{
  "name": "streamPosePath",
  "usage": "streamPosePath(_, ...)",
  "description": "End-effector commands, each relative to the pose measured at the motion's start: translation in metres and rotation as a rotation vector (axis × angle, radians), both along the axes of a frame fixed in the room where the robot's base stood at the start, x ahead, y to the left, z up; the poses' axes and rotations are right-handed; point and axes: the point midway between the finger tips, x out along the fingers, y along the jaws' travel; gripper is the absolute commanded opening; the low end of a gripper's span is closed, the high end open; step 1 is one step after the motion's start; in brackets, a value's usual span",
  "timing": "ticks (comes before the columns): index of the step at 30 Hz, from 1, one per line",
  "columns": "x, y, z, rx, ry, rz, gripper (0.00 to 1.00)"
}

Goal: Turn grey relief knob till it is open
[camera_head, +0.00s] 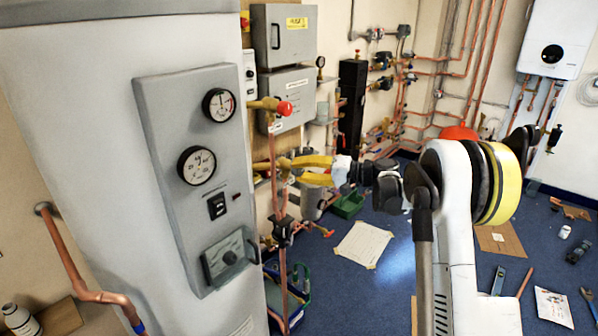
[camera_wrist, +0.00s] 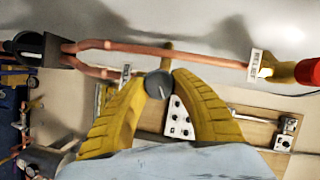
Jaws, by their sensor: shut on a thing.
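The grey relief knob (camera_wrist: 158,84) is a small round knob with a light pointer line on its face. In the wrist view it sits between the tips of my yellow-fingered gripper (camera_wrist: 157,86), which is shut on it. In the head view my gripper (camera_head: 290,168) reaches left to the brass fitting (camera_head: 284,162) on the copper pipes beside the grey tank. The knob itself is mostly hidden there by the fingers. How far the knob is turned cannot be read clearly.
A red knob (camera_head: 285,108) on a brass valve is just above my gripper and also shows in the wrist view (camera_wrist: 309,72). The tank's gauge panel (camera_head: 187,118) stands close left. A black pipe fitting (camera_head: 283,231) is below. Blue floor with a paper sheet (camera_head: 362,244) lies beyond.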

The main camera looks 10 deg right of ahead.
Motion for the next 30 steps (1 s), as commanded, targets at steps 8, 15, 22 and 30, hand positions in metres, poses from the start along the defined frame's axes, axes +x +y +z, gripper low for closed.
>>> streamPosePath(8,-0.0006,0.0009,-0.0009,0.017,0.014,0.003,0.01)
streamPosePath(15,-0.0007,0.001,-0.0008,0.017,0.014,0.003,0.01)
streamPosePath(22,-0.0004,0.0006,-0.0006,0.017,0.014,0.002,0.55)
streamPosePath(30,-0.003,-0.0049,0.0006,0.018,0.013,-0.001,0.55)
